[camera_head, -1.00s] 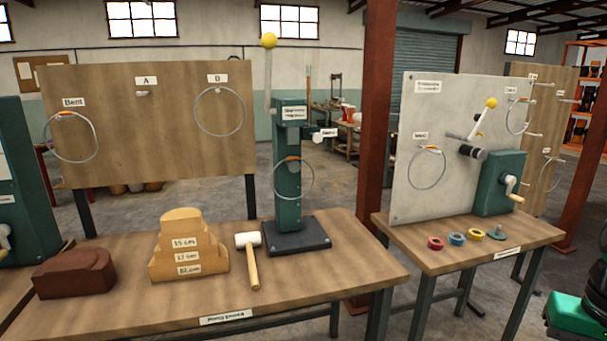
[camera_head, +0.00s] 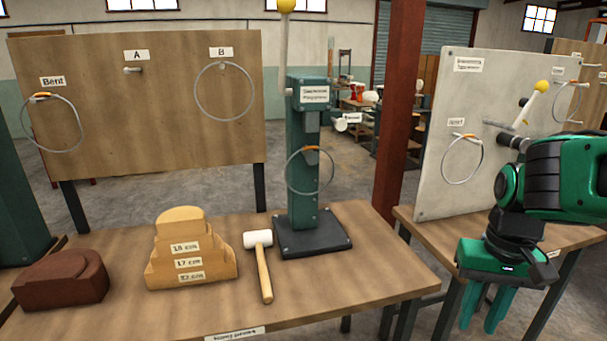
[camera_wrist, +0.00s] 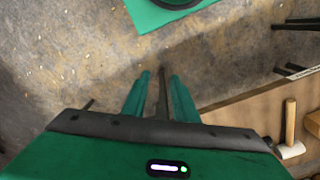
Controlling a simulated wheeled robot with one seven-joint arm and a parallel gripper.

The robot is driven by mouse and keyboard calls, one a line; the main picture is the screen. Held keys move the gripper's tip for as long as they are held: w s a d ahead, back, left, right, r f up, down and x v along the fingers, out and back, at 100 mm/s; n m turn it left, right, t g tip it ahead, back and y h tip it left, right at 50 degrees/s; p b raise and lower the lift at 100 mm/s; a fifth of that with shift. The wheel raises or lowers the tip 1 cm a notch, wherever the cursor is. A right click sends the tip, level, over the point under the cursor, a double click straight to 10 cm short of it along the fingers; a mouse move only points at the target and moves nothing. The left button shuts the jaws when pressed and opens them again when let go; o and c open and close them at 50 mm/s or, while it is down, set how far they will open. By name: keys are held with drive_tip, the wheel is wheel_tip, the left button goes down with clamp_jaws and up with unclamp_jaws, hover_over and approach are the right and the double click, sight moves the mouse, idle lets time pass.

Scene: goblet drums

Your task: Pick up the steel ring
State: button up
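Several thin steel rings hang in the head view, and I cannot tell which one the task means. One ring (camera_head: 22,122) hangs under the "Bent" label with an orange piece at its top. A plain ring (camera_head: 196,92) hangs from peg B. Another ring (camera_head: 288,178) with an orange mark hangs on the green stand (camera_head: 303,205). A further ring (camera_head: 444,166) hangs on the grey panel at right. My gripper (camera_head: 484,326) points down at the right, apart from all rings. In the wrist view its fingers (camera_wrist: 160,82) are spread with nothing between them.
The wooden table (camera_head: 120,315) holds a brown block (camera_head: 60,282), a stepped wooden block (camera_head: 180,250) and a white-headed mallet (camera_head: 262,270). A red post (camera_head: 398,110) stands between this table and the right one. Peg A (camera_head: 132,70) is bare.

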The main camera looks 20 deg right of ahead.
drive_tip(key=w+a+n+t+y, duration=0.1)
drive_tip(key=w+a+n+t, duration=0.4)
drive_tip(key=w+n, duration=0.4)
drive_tip(key=w+a+r+n+t+y, duration=0.1)
drive_tip(key=w+a+n+t, duration=0.4)
drive_tip(key=w, duration=1.9)
drive_tip(key=w+a+n+t+y, duration=0.3)
drive_tip(key=w+a+n+t, duration=0.2)
drive_tip(key=w+n, duration=0.8)
drive_tip(key=shift+w+a+r, duration=0.2)
drive_tip(key=shift+w+a, duration=0.55)
drive_tip(key=shift+w, duration=0.2)
drive_tip(key=shift+w+a+r, duration=0.2)
drive_tip(key=shift+w+a, duration=0.55)
drive_tip(key=shift+w, duration=0.15)
